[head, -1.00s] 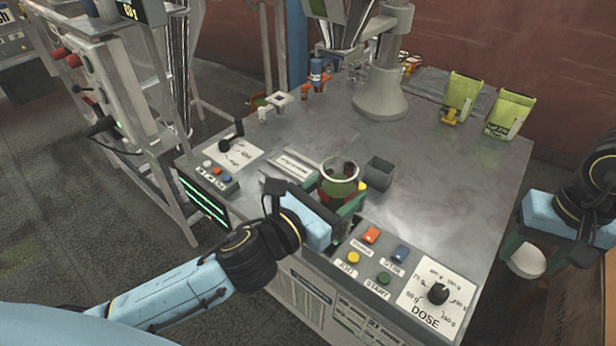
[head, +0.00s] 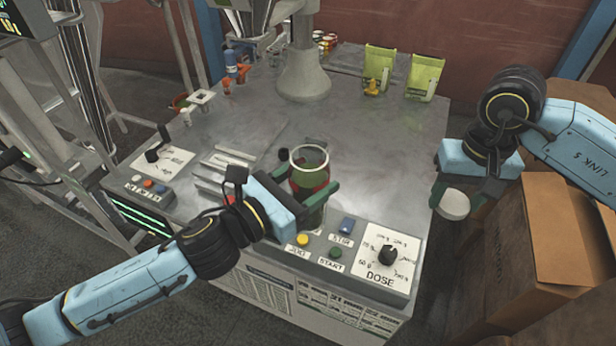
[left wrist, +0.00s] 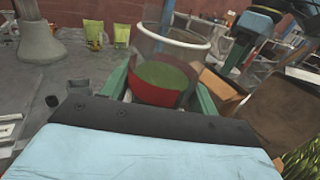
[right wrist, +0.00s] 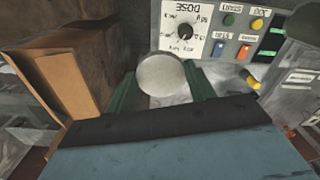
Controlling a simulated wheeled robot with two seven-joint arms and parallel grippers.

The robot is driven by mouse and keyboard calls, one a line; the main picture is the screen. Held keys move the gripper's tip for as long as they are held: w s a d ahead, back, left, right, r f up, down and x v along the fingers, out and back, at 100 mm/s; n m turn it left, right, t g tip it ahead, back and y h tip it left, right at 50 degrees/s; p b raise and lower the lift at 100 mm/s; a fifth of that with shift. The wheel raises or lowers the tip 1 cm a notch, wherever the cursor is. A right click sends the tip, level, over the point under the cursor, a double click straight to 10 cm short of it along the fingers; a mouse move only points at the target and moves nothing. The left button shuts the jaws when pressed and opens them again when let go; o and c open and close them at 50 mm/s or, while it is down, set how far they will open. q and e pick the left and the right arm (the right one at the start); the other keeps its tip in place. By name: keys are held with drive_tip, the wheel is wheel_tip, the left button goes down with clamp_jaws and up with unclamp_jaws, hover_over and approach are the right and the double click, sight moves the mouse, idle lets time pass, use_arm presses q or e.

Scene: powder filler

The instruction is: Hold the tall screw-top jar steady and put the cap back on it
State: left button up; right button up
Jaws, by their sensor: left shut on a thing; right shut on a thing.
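My right gripper (head: 462,196) is shut on the pale round cap (head: 454,205), held off the table's right side, apart from the jar. In the right wrist view the cap (right wrist: 161,74) sits between the fingertips.
The control panel with the DOSE dial (head: 387,255) and buttons lies just in front of the jar. A cardboard box (head: 540,240) stands below my right arm. Two green pouches (head: 424,77) stand at the back. The table's right half is clear.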

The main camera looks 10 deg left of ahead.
drive_tip(key=w+a+r+n, duration=0.25)
drive_tip(key=a+r, duration=0.55)
drive_tip(key=a, duration=0.4)
wheel_tip(320, 180, up, 8)
drive_tip(key=n, duration=0.2)
hover_over(310, 152)
drive_tip(key=shift+w+d+r, duration=0.15)
drive_tip(key=shift+w+d, duration=0.15)
drive_tip(key=shift+w, duration=0.05)
drive_tip(key=shift+s+a+r+n, duration=0.25)
drive_tip(key=shift+a+r, duration=0.05)
drive_tip(key=shift+a, duration=0.1)
drive_tip(key=shift+f, duration=2.05)
drive_tip(key=shift+s+d, duration=0.1)
drive_tip(key=shift+s, duration=0.05)
